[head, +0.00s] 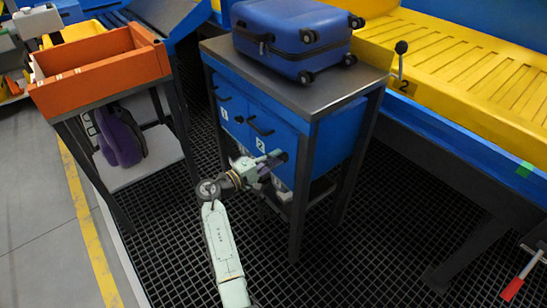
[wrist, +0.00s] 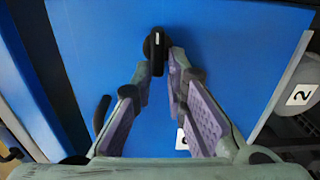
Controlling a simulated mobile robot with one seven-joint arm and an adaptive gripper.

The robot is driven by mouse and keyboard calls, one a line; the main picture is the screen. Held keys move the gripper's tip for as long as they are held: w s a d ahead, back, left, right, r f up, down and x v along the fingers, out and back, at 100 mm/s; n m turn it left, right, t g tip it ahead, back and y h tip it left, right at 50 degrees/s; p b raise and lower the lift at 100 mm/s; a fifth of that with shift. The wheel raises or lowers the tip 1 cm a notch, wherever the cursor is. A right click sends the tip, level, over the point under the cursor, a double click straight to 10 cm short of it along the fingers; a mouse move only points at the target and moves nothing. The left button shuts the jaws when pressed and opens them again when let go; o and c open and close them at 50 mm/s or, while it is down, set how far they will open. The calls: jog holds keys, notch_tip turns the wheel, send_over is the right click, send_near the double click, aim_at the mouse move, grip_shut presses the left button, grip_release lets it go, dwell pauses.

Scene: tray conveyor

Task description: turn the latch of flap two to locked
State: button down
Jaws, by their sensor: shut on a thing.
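Flap two (head: 285,138) is a blue door with a white "2" label, on the front of a cabinet in the head view; it fills much of the wrist view (wrist: 225,60). Its latch (wrist: 155,44) is a small black knob with a light mark, pointing roughly up and down in the wrist view. My gripper (wrist: 158,62) has its two fingertips closed on the latch from both sides. In the head view my gripper (head: 274,160) is at the lower right of the flap and hides most of the latch. The flap looks closed.
A black handle (head: 260,128) sticks out of flap two. Flap one (head: 229,100) is to its left. A blue suitcase (head: 295,38) lies on the cabinet top. An orange tray (head: 100,66) stands at left, and a black-knobbed lever (head: 401,58) is at right. Dark grating floor is clear in front.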

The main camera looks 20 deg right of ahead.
jog(key=c, duration=1.8)
grip_release()
jog(key=shift+d+r, duration=0.4)
jog(key=shift+r, duration=0.05)
jog(key=shift+o, duration=0.6)
jog(key=shift+d+f, duration=0.1)
jog(key=shift+f, duration=0.05)
jog(key=shift+a+f, duration=0.1)
jog(key=shift+a, duration=0.15)
jog(key=v, duration=1.2)
